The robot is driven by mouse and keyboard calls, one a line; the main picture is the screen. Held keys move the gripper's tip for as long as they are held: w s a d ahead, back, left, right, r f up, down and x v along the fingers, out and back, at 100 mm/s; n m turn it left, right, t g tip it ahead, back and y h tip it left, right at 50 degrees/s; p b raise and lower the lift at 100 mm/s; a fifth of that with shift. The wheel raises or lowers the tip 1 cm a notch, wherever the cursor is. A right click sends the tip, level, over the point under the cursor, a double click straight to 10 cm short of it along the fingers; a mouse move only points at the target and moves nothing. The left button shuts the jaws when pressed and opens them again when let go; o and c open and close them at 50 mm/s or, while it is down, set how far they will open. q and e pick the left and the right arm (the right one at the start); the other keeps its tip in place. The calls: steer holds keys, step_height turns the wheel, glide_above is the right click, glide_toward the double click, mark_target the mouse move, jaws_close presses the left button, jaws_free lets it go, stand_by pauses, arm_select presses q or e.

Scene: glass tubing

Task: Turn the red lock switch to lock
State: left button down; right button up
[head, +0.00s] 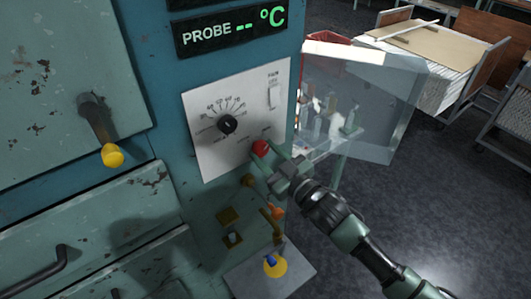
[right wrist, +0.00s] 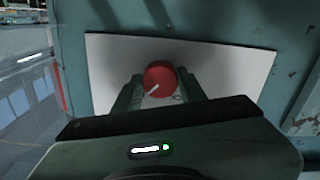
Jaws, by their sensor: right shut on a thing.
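The red lock switch (head: 260,147) is a round red knob at the lower right of the white control panel (head: 207,160). In the right wrist view the red knob (right wrist: 160,78) carries a white pointer line aimed to the lower left. My right gripper (head: 262,160) is at the knob, with its fingers on either side of it and shut on it. The fingers also show in the right wrist view (right wrist: 160,92). The printed marks around the knob are too small or hidden to read. My left gripper is not in view.
A black dial (head: 227,125) and a white rocker switch (head: 273,96) sit on the same panel. A probe display (head: 230,32) hangs above. A clear pane (head: 385,110) stands out to the right of the cabinet. A yellow-tipped handle (head: 112,155) juts out at left.

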steer(key=n, duration=0.4)
steer(key=shift+n, duration=0.4)
steer(key=n, duration=0.8)
steer(key=shift+n, duration=2.2)
steer(key=o, duration=1.4)
steer(key=shift+c, duration=0.2)
